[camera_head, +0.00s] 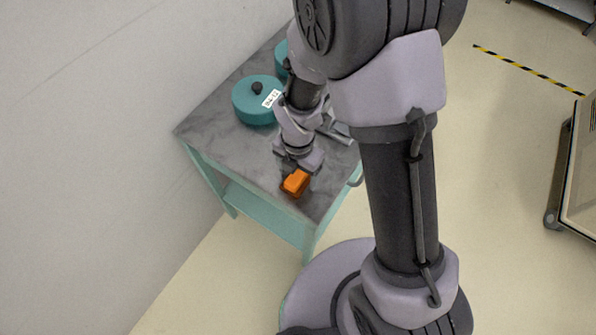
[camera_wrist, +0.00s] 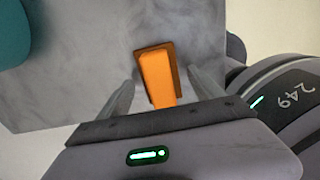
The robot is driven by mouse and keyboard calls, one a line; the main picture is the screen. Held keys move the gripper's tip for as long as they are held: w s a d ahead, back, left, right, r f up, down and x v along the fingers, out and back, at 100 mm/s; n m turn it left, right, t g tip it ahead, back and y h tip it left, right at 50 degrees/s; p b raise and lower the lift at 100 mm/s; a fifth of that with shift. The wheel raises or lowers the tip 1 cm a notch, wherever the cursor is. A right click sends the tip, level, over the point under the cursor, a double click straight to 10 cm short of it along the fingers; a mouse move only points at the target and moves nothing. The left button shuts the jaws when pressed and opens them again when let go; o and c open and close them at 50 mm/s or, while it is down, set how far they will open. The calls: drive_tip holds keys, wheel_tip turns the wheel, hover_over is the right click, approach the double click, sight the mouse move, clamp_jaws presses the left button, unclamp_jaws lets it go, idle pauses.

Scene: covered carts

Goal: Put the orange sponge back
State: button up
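The orange sponge (camera_head: 295,182) is near the front corner of the grey-topped cart (camera_head: 215,125). In the wrist view the sponge (camera_wrist: 157,72) lies lengthwise between my two fingers, over the grey top. My gripper (camera_wrist: 160,78) is open, with a finger on each side of the sponge and visible gaps between. In the head view my gripper (camera_head: 303,166) is right behind the sponge, low over the cart. Whether the sponge rests on the top or slightly above it is hard to tell. The fingertips are partly hidden in the head view.
A round teal lidded container (camera_head: 256,104) with a dark knob and a white label stands on the cart's left part. A second teal one (camera_head: 281,58) is behind it, partly hidden by my arm. A wall borders the cart's left side. Another cart (camera_head: 567,170) stands at far right.

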wheel_tip(320, 180, up, 12)
drive_tip(key=p, duration=0.6)
wheel_tip(320, 180, up, 10)
drive_tip(key=r+m+t, duration=0.1)
drive_tip(key=m+t, duration=0.1)
drive_tip(key=m, duration=0.8)
hover_over(298, 174)
drive_tip(key=d, duration=0.3)
drive_tip(key=s+d+r+m+t+y, duration=0.2)
drive_tip(key=s+r+m, duration=0.9)
drive_tip(key=m, duration=1.1)
drive_tip(key=shift+d+r+m+t, duration=0.3)
drive_tip(key=shift+d+m+t, duration=0.1)
drive_tip(key=shift+d+t, duration=0.5)
